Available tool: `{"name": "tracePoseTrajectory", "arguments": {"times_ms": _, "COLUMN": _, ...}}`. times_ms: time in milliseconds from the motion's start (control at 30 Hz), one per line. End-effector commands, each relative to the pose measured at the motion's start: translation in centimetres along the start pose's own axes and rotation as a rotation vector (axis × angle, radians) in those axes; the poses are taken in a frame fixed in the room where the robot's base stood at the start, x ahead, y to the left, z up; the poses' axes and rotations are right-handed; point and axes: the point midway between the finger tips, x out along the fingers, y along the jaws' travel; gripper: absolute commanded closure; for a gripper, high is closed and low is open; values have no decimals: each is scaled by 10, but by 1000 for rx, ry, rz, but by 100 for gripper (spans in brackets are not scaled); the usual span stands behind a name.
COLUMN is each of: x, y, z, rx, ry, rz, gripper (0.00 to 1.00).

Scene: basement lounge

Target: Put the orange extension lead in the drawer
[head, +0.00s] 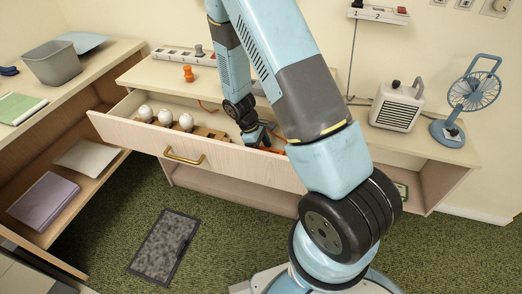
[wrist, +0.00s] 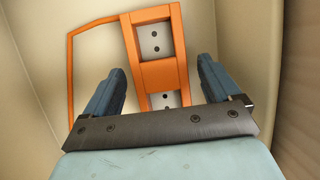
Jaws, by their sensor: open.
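The orange extension lead (wrist: 158,73) lies on the pale floor of the open drawer (head: 134,134). Its body has grey socket faces, and its orange cord loops out to the left in the wrist view. In the head view only a bit of orange shows beneath my gripper (head: 264,137); my arm hides the rest. In the wrist view my gripper (wrist: 161,72) is open, with one finger on each side of the lead's body and visible gaps between. Nothing is held.
White bulb-like objects (head: 165,117) stand in a wooden holder at the drawer's left. A white socket strip (head: 180,55) and a small orange item (head: 189,74) are on the top behind. A heater (head: 397,105) and fan (head: 472,92) stand to the right.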

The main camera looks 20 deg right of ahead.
Motion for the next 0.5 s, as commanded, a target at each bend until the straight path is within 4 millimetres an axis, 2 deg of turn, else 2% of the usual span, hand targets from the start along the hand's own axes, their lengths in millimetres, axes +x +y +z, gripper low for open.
{"name": "tracePoseTrajectory", "arguments": {"times_ms": 267, "x": -5, "y": 0, "z": 0, "rx": 0, "ry": 1, "rz": 1, "gripper": 10}}
{"name": "tracePoseTrajectory", "arguments": {"times_ms": 500, "x": -39, "y": 0, "z": -1, "rx": 0, "ry": 5, "rz": 3, "gripper": 10}}
